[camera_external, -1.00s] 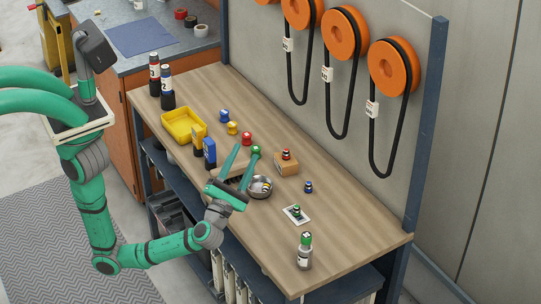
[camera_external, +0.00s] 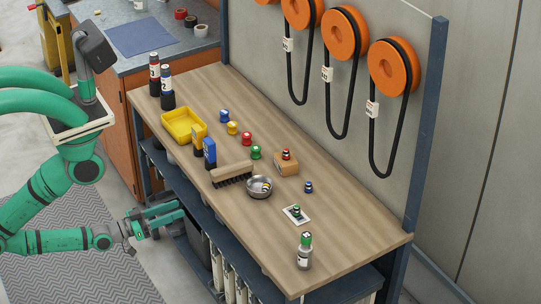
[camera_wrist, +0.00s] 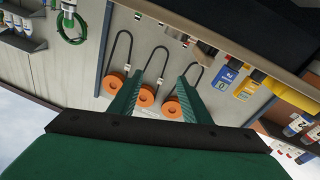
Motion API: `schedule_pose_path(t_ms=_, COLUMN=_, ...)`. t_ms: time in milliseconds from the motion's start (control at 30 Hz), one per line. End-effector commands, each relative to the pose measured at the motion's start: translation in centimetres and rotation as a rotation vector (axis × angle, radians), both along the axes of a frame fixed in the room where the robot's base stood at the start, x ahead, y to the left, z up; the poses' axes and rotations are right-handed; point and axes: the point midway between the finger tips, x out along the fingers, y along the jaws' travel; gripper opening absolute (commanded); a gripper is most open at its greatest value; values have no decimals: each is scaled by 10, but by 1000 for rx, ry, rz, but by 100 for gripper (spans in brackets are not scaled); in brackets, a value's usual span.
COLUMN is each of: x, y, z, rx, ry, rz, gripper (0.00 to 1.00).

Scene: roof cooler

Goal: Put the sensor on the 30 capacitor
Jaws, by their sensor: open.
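My gripper (camera_external: 178,215) is open and empty, low in front of the bench beside its lower shelf. Its two green fingers show in the wrist view (camera_wrist: 176,68) with nothing between them. Small striped pieces, possibly sensors, stand on the bench: one on a cardboard box (camera_external: 286,154), a blue one (camera_external: 308,187) on the bare top, and a green one (camera_external: 296,211) on a white card. A striped piece with yellow (camera_external: 266,187) lies in a metal bowl (camera_external: 252,192).
A brush (camera_external: 232,173) lies left of the bowl. Coloured knobs (camera_external: 232,128), a yellow tray (camera_external: 183,124), tall cylinders (camera_external: 155,74) and a green-topped bottle (camera_external: 304,252) stand on the bench. Orange reels (camera_external: 390,66) hang behind. The bench's right rear is clear.

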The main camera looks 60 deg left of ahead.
Motion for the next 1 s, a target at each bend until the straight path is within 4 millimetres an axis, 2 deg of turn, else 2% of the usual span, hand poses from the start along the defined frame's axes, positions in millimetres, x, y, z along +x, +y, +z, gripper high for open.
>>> schedule_pose_path(t_ms=33, x=-17, y=3, z=-13, rx=50, ry=65, rz=27, gripper=44)
schedule_pose_path(t_ms=100, x=-35, y=3, z=-27, rx=115, ry=145, rz=52, gripper=44)
schedule_pose_path(t_ms=200, x=-57, y=1, z=-42, rx=185, ry=235, rz=76, gripper=44)
schedule_pose_path(t_ms=333, x=-74, y=-1, z=-53, rx=233, ry=307, rz=92, gripper=44)
schedule_pose_path(t_ms=1000, x=-78, y=-1, z=-56, rx=249, ry=325, rz=95, gripper=44)
